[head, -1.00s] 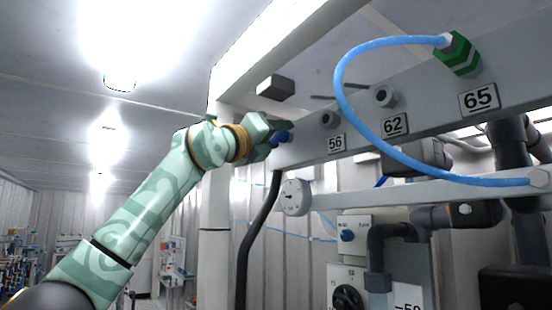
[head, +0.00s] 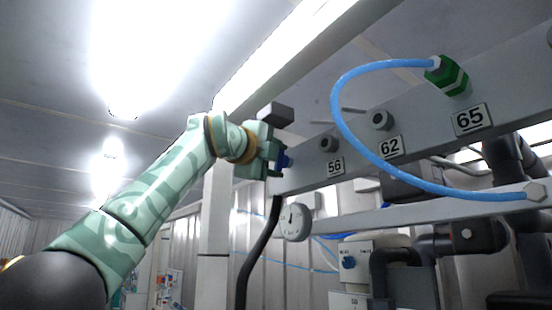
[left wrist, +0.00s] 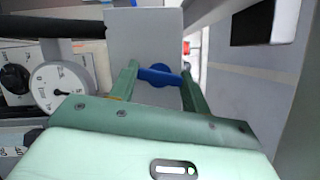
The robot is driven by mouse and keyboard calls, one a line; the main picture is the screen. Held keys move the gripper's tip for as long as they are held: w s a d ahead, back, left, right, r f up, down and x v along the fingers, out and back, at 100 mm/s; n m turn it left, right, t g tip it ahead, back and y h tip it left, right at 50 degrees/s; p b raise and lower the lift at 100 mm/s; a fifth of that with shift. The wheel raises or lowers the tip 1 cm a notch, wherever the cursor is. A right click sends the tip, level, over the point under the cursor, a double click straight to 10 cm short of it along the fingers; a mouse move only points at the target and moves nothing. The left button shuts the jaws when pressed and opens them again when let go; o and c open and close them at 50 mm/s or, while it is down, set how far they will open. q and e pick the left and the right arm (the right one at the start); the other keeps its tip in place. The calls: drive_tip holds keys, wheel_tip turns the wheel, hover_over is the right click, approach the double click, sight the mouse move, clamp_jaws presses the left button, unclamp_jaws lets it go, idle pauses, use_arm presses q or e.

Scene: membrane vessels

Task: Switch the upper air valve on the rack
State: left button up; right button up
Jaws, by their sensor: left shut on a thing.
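The upper air valve has a blue handle (head: 285,161) at the left end of the grey rack beam (head: 314,172). My left gripper (head: 277,160) is at this handle and partly hides it in the head view. In the left wrist view the blue handle (left wrist: 158,76) lies crosswise between the two green fingers of my left gripper (left wrist: 158,82), which are shut on it. My right gripper is in neither view.
Labels 56, 62 and 65 mark ports along the beam. A blue hose (head: 345,130) loops from a green fitting (head: 446,76) to a lower rail. A round gauge (head: 295,222) and a black hose (head: 258,252) are below the valve. A dark box (head: 275,114) is just above my gripper.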

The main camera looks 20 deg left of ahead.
use_arm(q)
drive_tip(key=shift+n, duration=0.5)
drive_tip(key=o, duration=1)
drive_tip(key=shift+a, duration=0.1)
drive_tip(key=shift+c, duration=0.2)
drive_tip(key=b+v, duration=0.8)
drive_tip(key=v, duration=0.8)
drive_tip(key=shift+r+g+b, duration=0.3)
drive_tip(key=shift+b, duration=0.05)
drive_tip(key=shift+s, duration=0.1)
